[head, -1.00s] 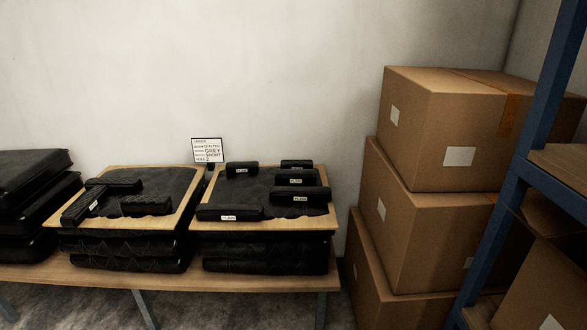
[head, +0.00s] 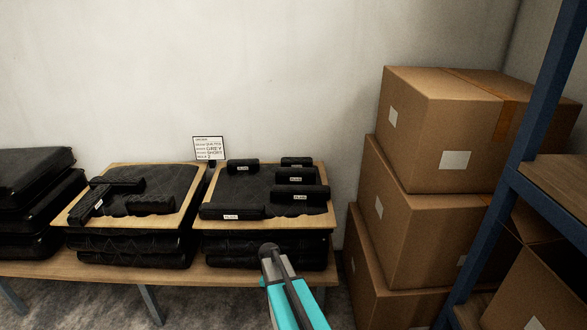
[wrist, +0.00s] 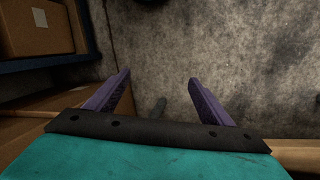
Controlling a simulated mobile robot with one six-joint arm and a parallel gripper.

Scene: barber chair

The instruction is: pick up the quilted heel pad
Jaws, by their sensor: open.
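Several small black pads lie on two wood-edged trays in the head view. I cannot tell which pad is the quilted heel pad. My gripper (wrist: 160,79) is open and empty in the wrist view, pointing toward the grey floor. My teal arm shows below the right tray in the head view.
A small sign (head: 208,148) stands behind the trays; it seems to read "GREY SHORT". Dark cushions (head: 36,178) are stacked at the left of the wooden bench (head: 110,275). Cardboard boxes (head: 425,150) and a blue rack (head: 497,210) fill the right side.

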